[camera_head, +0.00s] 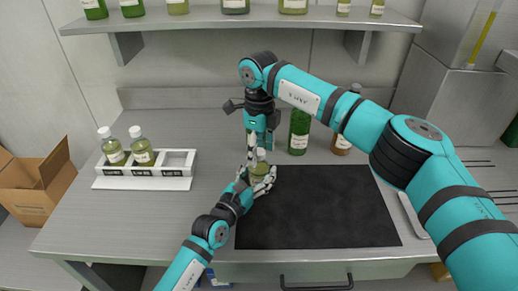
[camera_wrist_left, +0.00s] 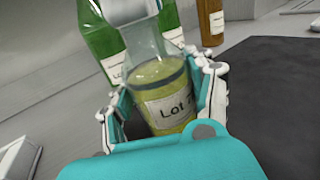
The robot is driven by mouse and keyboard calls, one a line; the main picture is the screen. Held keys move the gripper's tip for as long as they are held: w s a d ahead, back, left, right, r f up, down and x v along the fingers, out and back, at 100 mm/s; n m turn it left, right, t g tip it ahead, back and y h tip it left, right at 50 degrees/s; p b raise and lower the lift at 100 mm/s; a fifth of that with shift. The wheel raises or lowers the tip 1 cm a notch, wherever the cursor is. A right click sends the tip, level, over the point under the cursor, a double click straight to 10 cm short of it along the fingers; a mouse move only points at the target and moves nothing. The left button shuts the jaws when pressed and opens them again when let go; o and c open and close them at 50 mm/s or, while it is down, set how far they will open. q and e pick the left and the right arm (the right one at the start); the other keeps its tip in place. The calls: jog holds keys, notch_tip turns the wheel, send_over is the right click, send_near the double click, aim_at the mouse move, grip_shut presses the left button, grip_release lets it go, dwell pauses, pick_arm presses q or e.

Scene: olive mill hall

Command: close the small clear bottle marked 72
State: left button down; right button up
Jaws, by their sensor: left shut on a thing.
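The small clear bottle (camera_head: 260,170) holds yellow-green liquid. In the left wrist view the bottle (camera_wrist_left: 165,95) has a label reading "Lot 7", with the rest turned out of sight. My left gripper (camera_head: 262,182) is shut around its body at the left edge of the black mat; its fingers also show in the left wrist view (camera_wrist_left: 165,110). A pale grey cap-like piece (camera_wrist_left: 130,10) is at the bottle's mouth, cut off by the picture edge; I cannot tell whether it is seated. My right gripper (camera_head: 252,150) points down at the bottle's top; its fingertips are too small to read.
A white rack (camera_head: 172,183) at left holds two capped bottles and has an empty slot. A green bottle (camera_head: 299,132) and a brown bottle (camera_head: 342,145) stand behind the black mat (camera_head: 320,215). The mat is otherwise clear. A shelf (camera_head: 240,20) with bottles hangs above.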

notch_tip(320, 180, up, 12)
dwell(0.6)
pick_arm(q)
jog(key=shift+c, duration=1.8)
grip_release()
jog(key=v, duration=1.2)
jog(key=shift+f, duration=0.1)
